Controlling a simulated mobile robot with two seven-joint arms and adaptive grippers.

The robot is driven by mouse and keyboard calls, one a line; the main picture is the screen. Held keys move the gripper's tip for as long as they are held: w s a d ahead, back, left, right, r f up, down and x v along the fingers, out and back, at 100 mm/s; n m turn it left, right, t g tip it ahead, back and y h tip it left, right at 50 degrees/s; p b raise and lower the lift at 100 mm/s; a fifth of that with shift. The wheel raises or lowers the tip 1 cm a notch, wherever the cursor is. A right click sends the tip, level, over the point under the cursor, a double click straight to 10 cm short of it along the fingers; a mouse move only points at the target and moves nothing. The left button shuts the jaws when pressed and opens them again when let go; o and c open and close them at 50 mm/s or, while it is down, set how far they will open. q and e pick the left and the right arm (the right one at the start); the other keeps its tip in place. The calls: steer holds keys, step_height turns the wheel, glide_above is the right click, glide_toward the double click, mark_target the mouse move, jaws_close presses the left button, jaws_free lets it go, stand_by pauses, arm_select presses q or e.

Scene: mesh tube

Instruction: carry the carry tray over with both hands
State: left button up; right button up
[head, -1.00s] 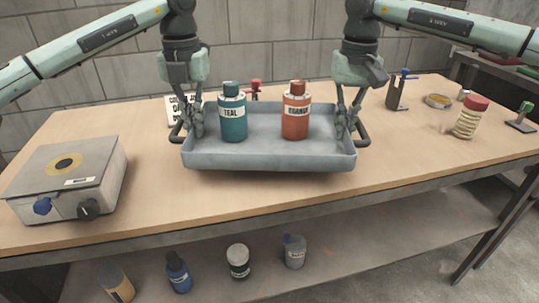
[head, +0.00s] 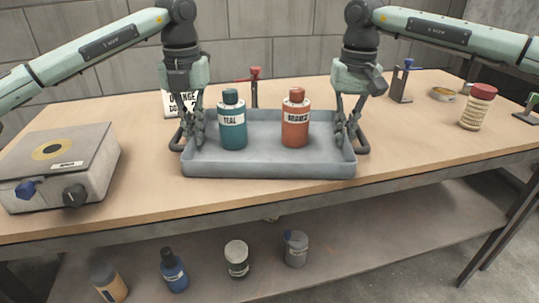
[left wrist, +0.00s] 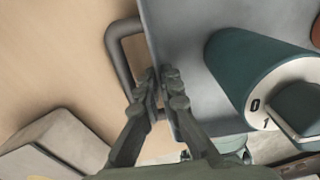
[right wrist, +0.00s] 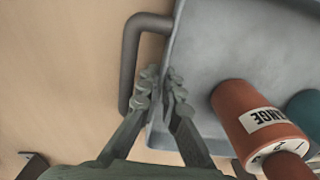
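The grey carry tray (head: 270,170) is level at the middle of the bench top, low over the wood. I cannot tell whether it touches the wood. A teal bottle (head: 232,125) and an orange bottle (head: 295,122) stand upright in it, apart. My left gripper (head: 197,138) is shut on the tray's left wall beside its dark handle (left wrist: 118,55). Its fingertips (left wrist: 159,85) straddle the rim. My right gripper (head: 348,138) is shut the same way on the right wall, beside the other handle (right wrist: 130,60); its fingertips (right wrist: 160,85) show in the right wrist view.
A grey box with knobs (head: 62,165) stands left of the tray. Behind it are a sign (head: 180,102) and a red-topped stand (head: 255,88). A red-capped jar (head: 478,107) and a blue-topped stand (head: 402,80) stand right. Bare wood lies between tray and jar.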

arm_select(q)
steer(key=o, duration=0.4)
steer(key=shift+r, duration=0.2)
arm_select(e)
steer(key=o, duration=0.4)
steer(key=shift+r, duration=0.15)
arm_select(q)
step_height(320, 180, up, 8)
steer(key=shift+f, duration=0.1)
arm_select(e)
steer(key=shift+r, duration=0.25)
step_height(320, 180, up, 12)
steer(key=shift+f, duration=0.25)
arm_select(q)
steer(key=shift+s, duration=0.1)
arm_select(e)
steer(key=shift+s+f, duration=0.1)
steer(key=shift+s, duration=0.05)
